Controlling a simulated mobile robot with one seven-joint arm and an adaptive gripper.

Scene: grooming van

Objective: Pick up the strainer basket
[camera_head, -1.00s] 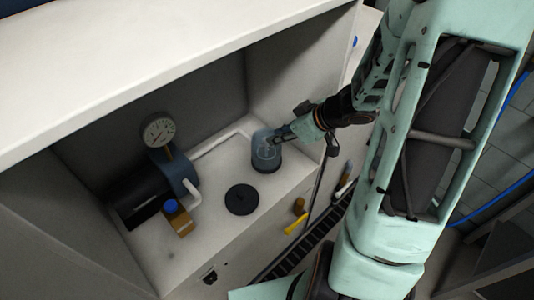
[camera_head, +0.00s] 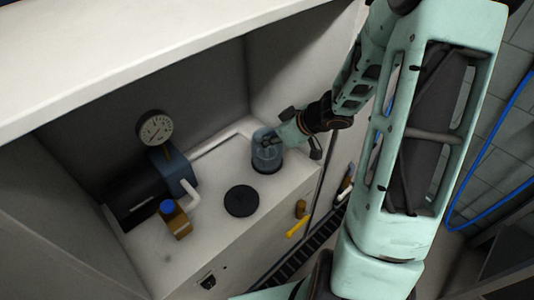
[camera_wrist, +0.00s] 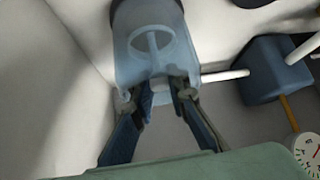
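A clear bluish strainer pot (camera_head: 266,158) with a dark base stands on the white bench at the back right. In the wrist view, the pot (camera_wrist: 128,45) is large and close. A pale ring with a stem inside it looks like the strainer basket (camera_wrist: 152,42), seen through the clear wall. My gripper (camera_head: 271,142) is at the pot's open top. In the wrist view, my gripper's two dark fingers (camera_wrist: 164,88) are at the rim, partly closed with a narrow gap between them. Whether they touch the basket is unclear.
A black round lid (camera_head: 241,200) lies in front of the pot. A dark pump (camera_head: 140,200) with a gauge (camera_head: 154,128) and a brown bottle (camera_head: 176,222) stand to the left. A white pipe (camera_head: 215,143) runs to the pot. Cabinet walls and an overhead panel enclose the bench.

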